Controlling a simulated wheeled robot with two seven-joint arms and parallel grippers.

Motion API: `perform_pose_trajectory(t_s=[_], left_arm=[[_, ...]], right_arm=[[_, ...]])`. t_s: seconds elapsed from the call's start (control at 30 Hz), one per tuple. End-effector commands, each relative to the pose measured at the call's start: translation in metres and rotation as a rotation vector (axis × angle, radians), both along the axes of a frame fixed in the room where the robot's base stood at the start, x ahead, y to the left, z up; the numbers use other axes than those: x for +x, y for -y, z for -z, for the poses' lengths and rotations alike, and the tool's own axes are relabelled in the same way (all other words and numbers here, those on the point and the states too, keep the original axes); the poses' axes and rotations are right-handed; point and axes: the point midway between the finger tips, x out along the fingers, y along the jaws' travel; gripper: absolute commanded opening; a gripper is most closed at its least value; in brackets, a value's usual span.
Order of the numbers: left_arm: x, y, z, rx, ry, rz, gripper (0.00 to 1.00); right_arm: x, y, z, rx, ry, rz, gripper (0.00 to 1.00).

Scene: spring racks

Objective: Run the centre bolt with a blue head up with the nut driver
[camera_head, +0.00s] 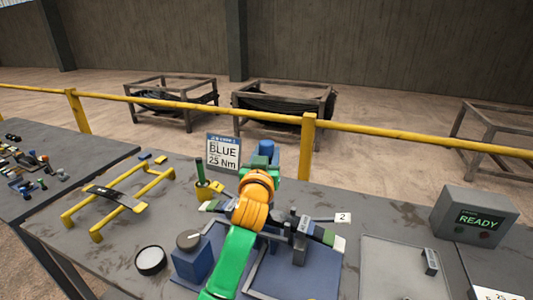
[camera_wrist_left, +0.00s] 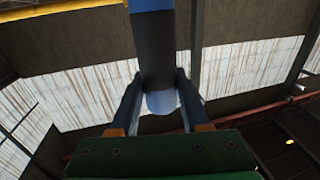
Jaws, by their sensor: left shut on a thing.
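My left arm reaches up from the bottom of the head view, and its gripper (camera_head: 262,160) is at the far end, largely hidden behind the orange wrist. In the left wrist view the gripper (camera_wrist_left: 163,105) is shut on a dark cylindrical tool, seemingly the nut driver (camera_wrist_left: 157,50), with a blue band at the top and a pale blue end between the fingers. A blue piece (camera_head: 265,148) shows at the gripper in the head view. A leaf spring pack (camera_head: 322,236) lies crosswise behind my arm, its middle hidden. I cannot make out the blue-headed centre bolt.
A sign (camera_head: 223,152) reads BLUE 25 Nm. A control box (camera_head: 475,215) reads READY. A yellow frame (camera_head: 160,183), a round white-topped item (camera_head: 151,260), a blue box with a dial (camera_head: 195,262) and a grey tray (camera_head: 385,280) stand around. A yellow rail (camera_head: 420,138) runs behind the table.

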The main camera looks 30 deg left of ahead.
Motion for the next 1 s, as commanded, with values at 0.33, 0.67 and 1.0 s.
perform_pose_trajectory(t_s=[0.33, 0.67, 1.0], left_arm=[[-0.0002, 0.0001, -0.0019, 0.003, 0.005, 0.0, 0.0], [-0.0001, 0.0002, 0.0023, 0.002, 0.004, 0.0, 0.0], [-0.0001, 0.0002, 0.0067, 0.003, 0.005, 0.001, 0.0]], right_arm=[[0.0, -0.0004, 0.0, 0.001, 0.0, 0.0, 0.5], [0.0001, -0.0004, 0.0027, 0.001, 0.0, 0.0, 0.5], [0.0, -0.0002, 0.0054, 0.0, 0.0, 0.0, 0.5]])
